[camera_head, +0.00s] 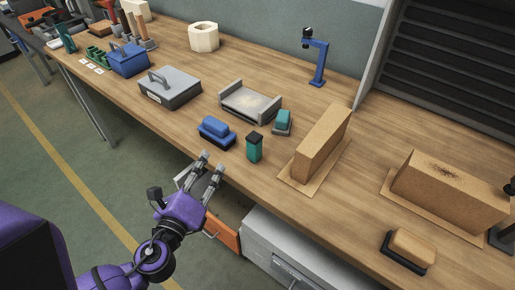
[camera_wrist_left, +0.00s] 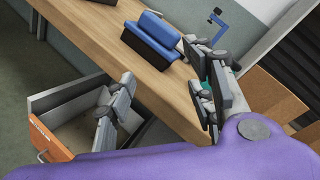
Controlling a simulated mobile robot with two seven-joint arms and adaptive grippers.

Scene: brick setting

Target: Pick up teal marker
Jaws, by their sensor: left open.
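The teal marker (camera_head: 254,150) is a short, thick upright block with a dark cap, standing near the front edge of the wooden workbench (camera_head: 185,125). My left gripper (camera_head: 211,163) is open and empty in front of the bench edge, to the left of the marker and apart from it. In the left wrist view my left gripper (camera_wrist_left: 158,62) shows its fingers spread wide. A small teal patch of the marker (camera_wrist_left: 206,101) shows there behind the right finger, which hides most of it. My right gripper is not in view.
A blue block (camera_head: 216,131) stands left of the marker, a small teal-topped block (camera_head: 283,120) behind it, and a tall cardboard-brown block (camera_head: 320,146) to its right. An open drawer (camera_head: 222,234) with an orange front lies below the bench edge, near my left gripper.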

